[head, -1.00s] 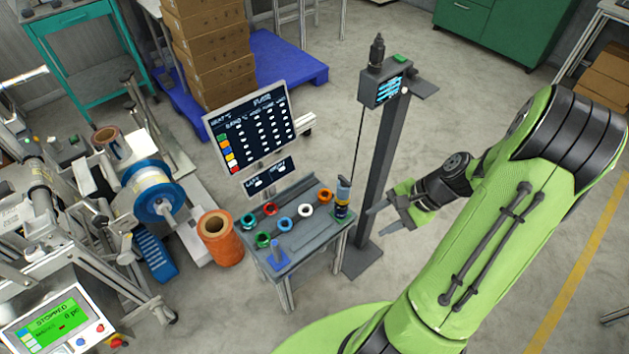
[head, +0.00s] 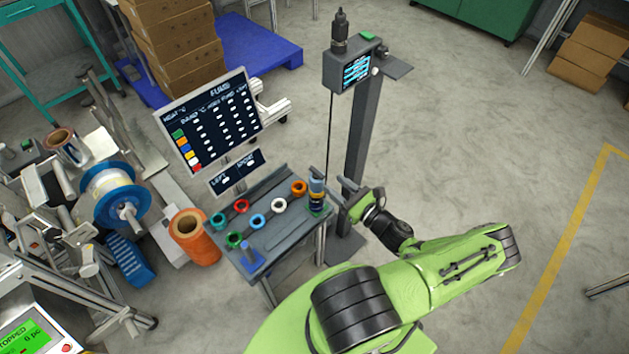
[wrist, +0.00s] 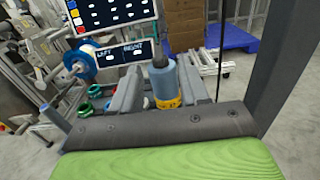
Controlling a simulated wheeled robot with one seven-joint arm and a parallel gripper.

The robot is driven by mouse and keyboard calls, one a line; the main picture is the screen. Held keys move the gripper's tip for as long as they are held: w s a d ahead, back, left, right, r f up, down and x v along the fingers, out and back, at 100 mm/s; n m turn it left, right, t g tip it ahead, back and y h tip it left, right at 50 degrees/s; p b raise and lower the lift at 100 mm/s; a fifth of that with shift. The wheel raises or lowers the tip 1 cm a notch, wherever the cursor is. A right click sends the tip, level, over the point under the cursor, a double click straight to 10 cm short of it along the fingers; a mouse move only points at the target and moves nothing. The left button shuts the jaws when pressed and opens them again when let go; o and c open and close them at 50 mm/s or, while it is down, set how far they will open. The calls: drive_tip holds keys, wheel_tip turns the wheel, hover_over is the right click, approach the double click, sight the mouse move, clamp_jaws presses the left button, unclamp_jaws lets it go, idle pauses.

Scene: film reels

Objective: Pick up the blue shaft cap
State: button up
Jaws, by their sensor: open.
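A small blue ring-shaped cap (head: 257,220) lies in the middle of the grey table's top in the head view, among other coloured rings. My gripper (head: 345,197) is open and empty, just right of the table and close to a blue-and-yellow bottle (head: 316,196). In the wrist view the bottle (wrist: 166,88) shows between my fingers (wrist: 157,75).
Red, white, orange, green and teal rings lie around the blue one on the table (head: 283,235). A dark post (head: 362,140) with a small screen stands behind my gripper. A display board (head: 212,120) rises behind the table. An orange roll (head: 193,238) stands left.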

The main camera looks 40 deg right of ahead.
sight(324, 177)
drive_tip(key=w, duration=0.5)
drive_tip(key=w+b, duration=0.1)
drive_tip(key=w, duration=0.2)
drive_tip(key=shift+w+a+f, duration=0.15)
drive_tip(key=shift+w+a, duration=0.1)
clamp_jaws()
